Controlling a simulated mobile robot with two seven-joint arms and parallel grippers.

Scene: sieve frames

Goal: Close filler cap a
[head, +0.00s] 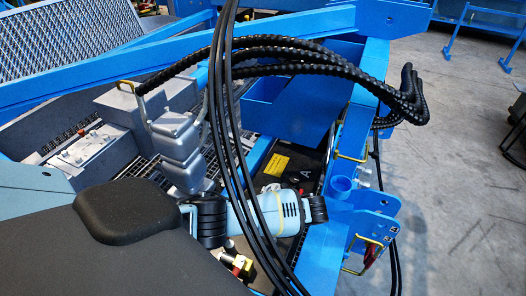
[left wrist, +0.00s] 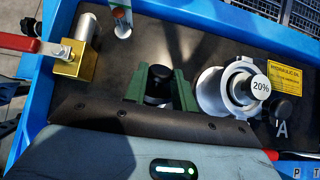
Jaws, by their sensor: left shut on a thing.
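In the left wrist view, my left gripper (left wrist: 158,92) has its two green fingers shut on a black round cap (left wrist: 160,72), against a dark panel. What lies under this cap is hidden. To the right are a white round fitting (left wrist: 212,92) and a white disc marked "20%" (left wrist: 260,88). Further right, a black round knob (left wrist: 287,109) sits above a painted letter "A", which also shows in the head view (head: 305,174). I cannot tell for sure which black part is filler cap a. In the head view my left gripper's fingers are hidden. My right gripper is not in view.
A brass valve (left wrist: 75,60) with a red lever (left wrist: 30,43) stands left of the gripper. A yellow label (left wrist: 286,75) lies at the right. Black hoses (head: 240,130) hang in front of my left arm. Blue frame walls (head: 345,150) border the panel.

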